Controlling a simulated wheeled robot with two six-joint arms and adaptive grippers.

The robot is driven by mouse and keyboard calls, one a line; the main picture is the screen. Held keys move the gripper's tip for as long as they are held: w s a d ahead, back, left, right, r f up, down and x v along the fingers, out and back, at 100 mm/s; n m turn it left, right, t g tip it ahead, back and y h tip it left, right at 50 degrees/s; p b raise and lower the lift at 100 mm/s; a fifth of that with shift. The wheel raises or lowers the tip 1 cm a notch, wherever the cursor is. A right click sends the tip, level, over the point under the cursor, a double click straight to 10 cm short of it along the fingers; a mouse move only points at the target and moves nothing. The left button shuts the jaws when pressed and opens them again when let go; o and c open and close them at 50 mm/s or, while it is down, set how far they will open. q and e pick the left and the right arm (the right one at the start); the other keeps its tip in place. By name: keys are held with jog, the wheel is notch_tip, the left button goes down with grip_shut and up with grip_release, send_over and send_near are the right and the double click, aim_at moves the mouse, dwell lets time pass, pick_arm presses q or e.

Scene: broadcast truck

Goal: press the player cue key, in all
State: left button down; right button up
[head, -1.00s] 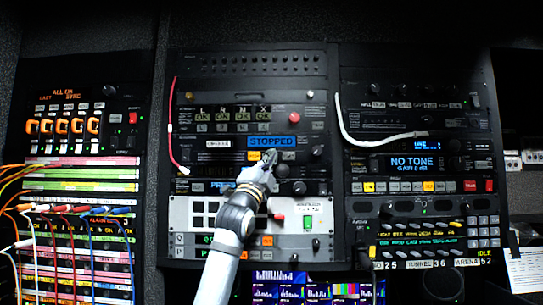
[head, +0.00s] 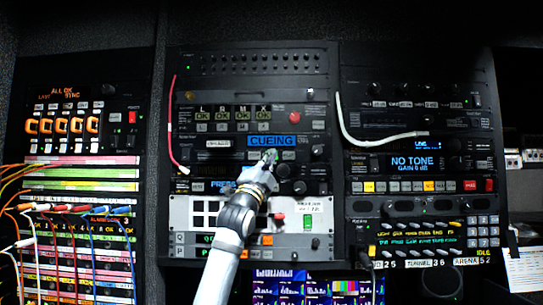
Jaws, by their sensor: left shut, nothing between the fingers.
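The player unit (head: 225,157) sits in the middle rack. Its blue display (head: 271,141) reads CUEING. A row of small keys lies just under the display. My left gripper (head: 269,156) is shut and empty, with its fingertips at that key row, right below the display. The fingers cover the key behind them, so I cannot read its label or tell whether they touch it. My right gripper is not in view.
A white panel (head: 180,213) with dark square buttons is below. A red cable (head: 170,125) and a white cable (head: 345,125) hang on either side. Coloured patch cords (head: 65,209) fill the left rack.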

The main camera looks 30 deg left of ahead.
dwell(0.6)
pick_arm(q)
jog(key=shift+s+d, duration=0.3)
jog(key=shift+s, duration=0.25)
jog(key=s+d, duration=0.1)
jog(key=s+b, duration=0.1)
jog(key=s, duration=0.1)
jog(key=s+d+b, duration=0.1)
jog(key=shift+s+d, duration=0.15)
jog(key=shift+d, duration=0.15)
jog(key=shift+f, duration=0.15)
dwell(0.7)
